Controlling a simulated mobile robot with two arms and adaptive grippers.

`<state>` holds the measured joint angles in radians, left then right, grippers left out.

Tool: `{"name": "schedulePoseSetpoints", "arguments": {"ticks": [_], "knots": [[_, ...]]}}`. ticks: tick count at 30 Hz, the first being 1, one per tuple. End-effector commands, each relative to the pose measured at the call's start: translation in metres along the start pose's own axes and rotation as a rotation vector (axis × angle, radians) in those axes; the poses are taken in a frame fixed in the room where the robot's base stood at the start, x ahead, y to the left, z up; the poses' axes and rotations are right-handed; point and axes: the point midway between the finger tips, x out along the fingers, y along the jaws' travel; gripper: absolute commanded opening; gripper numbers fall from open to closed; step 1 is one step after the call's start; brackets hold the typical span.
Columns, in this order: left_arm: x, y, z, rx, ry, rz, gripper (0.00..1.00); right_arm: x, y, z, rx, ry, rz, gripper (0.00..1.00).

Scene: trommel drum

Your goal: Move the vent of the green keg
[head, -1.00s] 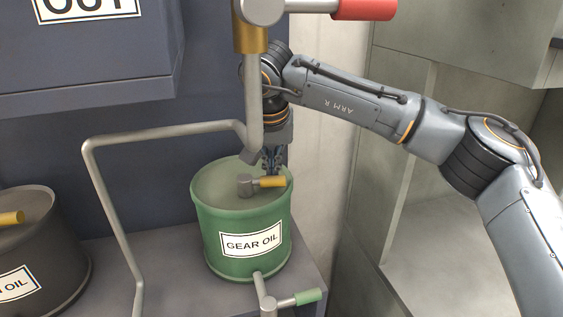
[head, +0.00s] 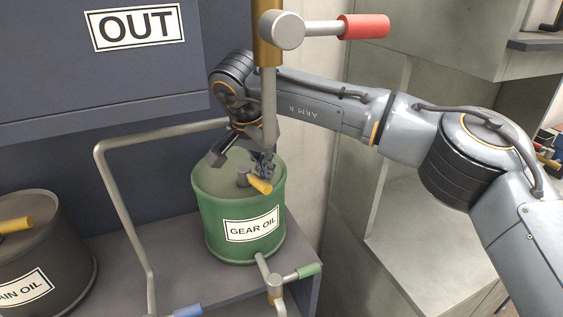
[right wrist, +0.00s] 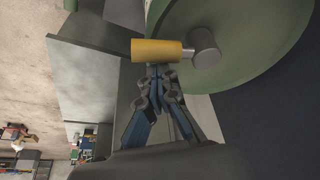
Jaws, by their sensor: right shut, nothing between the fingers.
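The green keg (head: 214,214), labelled GEAR OIL, stands upright on a grey ledge. Its vent (head: 260,185) is on the lid, a grey stub with a yellow handle pointing toward the lower right. My right gripper (head: 263,166) is low over the lid, just behind the handle, shut and empty. In the right wrist view, the shut fingertips (right wrist: 160,73) are at the side of the yellow handle (right wrist: 157,50), touching it or very close. The keg's green lid (right wrist: 262,65) lies behind. My left gripper is out of view.
A pipe with a red-handled valve (head: 364,26) hangs down in front of my right wrist. A bent grey pipe (head: 120,215) runs left of the keg. A dark keg (head: 60,245) stands at left. A green-handled tap (head: 300,272) sticks out below the green keg.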

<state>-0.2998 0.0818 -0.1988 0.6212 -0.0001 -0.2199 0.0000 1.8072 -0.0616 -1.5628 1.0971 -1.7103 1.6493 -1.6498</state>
Motion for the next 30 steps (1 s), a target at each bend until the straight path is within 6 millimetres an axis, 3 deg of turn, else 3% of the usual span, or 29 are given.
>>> {"name": "schedulePoseSetpoints", "arguments": {"ticks": [12, 30], "knots": [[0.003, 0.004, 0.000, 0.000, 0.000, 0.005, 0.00, -0.006, -0.009, 0.019, -0.014, -0.001, -0.005, 0.00], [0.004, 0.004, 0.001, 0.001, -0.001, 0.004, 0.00, -0.008, -0.012, 0.025, -0.016, -0.004, -0.005, 0.00]]}}
